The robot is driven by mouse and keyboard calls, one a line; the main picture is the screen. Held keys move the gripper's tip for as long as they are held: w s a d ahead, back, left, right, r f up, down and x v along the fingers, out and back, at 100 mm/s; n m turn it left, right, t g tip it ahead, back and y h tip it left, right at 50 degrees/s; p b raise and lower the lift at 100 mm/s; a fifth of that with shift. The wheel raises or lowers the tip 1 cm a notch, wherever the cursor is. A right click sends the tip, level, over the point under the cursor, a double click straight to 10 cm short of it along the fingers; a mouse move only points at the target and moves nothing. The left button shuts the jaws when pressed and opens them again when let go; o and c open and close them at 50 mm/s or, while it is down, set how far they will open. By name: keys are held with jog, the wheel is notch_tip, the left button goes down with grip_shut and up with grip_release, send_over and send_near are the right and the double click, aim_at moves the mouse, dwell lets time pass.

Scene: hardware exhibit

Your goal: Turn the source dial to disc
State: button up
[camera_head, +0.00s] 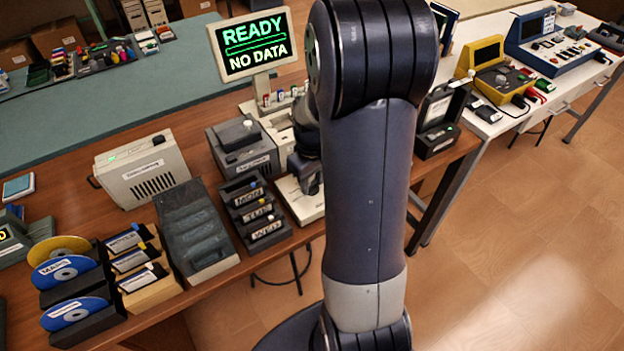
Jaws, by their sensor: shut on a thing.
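My gripper (308,172) shows only in part, as a dark shape at the left edge of my large arm link.
Left of the panel stand a grey drive box (242,147), day-labelled trays (255,212), a dark lidded case (194,228), a beige unit (142,170) and discs (65,270) in holders. A white table with a yellow meter (485,70) is at right. Open floor lies at lower right.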

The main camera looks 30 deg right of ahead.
aim_at(312, 184)
jog(key=o, duration=1)
notch_tip(312, 184, up, 11)
jog(key=shift+f, duration=0.1)
notch_tip(312, 184, down, 11)
jog(key=shift+r, duration=0.1)
dwell(0.6)
jog(key=shift+r, duration=0.15)
